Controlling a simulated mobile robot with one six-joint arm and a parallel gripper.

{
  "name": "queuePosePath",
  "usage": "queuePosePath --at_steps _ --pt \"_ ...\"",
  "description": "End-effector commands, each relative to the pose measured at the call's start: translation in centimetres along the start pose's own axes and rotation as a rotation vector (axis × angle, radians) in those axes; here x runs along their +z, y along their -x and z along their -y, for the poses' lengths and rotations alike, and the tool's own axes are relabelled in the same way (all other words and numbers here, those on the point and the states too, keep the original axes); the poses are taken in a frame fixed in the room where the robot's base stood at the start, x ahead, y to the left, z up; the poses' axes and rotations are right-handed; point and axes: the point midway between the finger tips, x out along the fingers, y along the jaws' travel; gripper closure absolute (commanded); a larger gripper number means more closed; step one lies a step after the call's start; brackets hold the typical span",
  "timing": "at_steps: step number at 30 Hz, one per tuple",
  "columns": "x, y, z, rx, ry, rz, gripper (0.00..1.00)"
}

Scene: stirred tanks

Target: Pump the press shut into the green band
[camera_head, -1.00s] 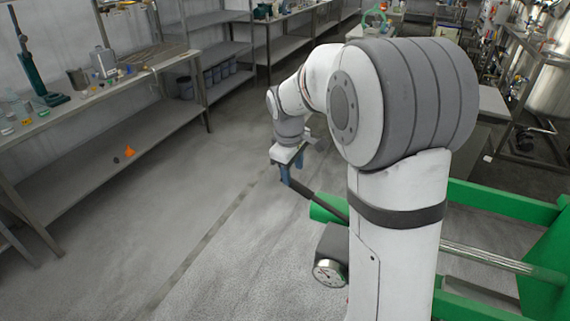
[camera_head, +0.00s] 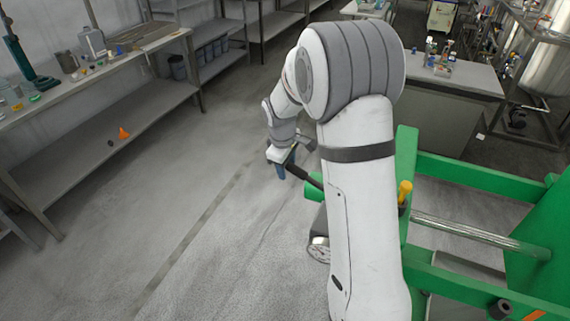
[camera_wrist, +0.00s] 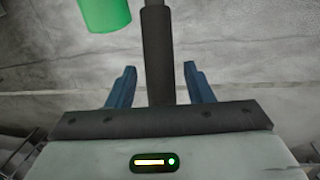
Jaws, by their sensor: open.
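The green press (camera_head: 530,270) stands at the right, with a bare metal rod (camera_head: 470,230) running across its frame. A dark pump lever (camera_head: 301,172) sticks out toward the left beside a green cylinder end (camera_head: 313,188). My gripper (camera_head: 282,170) is at the lever's outer end. In the wrist view the lever (camera_wrist: 158,60) passes between the open, blue-tipped jaws (camera_wrist: 155,88), with gaps on both sides. The green cylinder (camera_wrist: 105,14) shows there too. A round gauge (camera_head: 319,250) is partly hidden by my arm; its needle and band are too small to read.
A yellow-topped handle (camera_head: 404,190) stands on the press just right of my arm. A steel shelf bench (camera_head: 110,85) runs along the left, with an orange funnel (camera_head: 124,134) on its lower shelf. A grey-topped bench (camera_head: 455,75) stands behind. The floor at left is clear.

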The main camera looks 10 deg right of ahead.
Motion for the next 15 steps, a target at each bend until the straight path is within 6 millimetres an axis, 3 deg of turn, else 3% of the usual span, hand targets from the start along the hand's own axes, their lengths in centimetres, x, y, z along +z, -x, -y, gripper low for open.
queuePosePath --at_steps 2,15 --pt "0.02 0.01 -0.01 0.0 -0.001 0.0 0.54" --pt "0.05 0.06 -0.08 0.001 -0.002 -0.001 0.9"
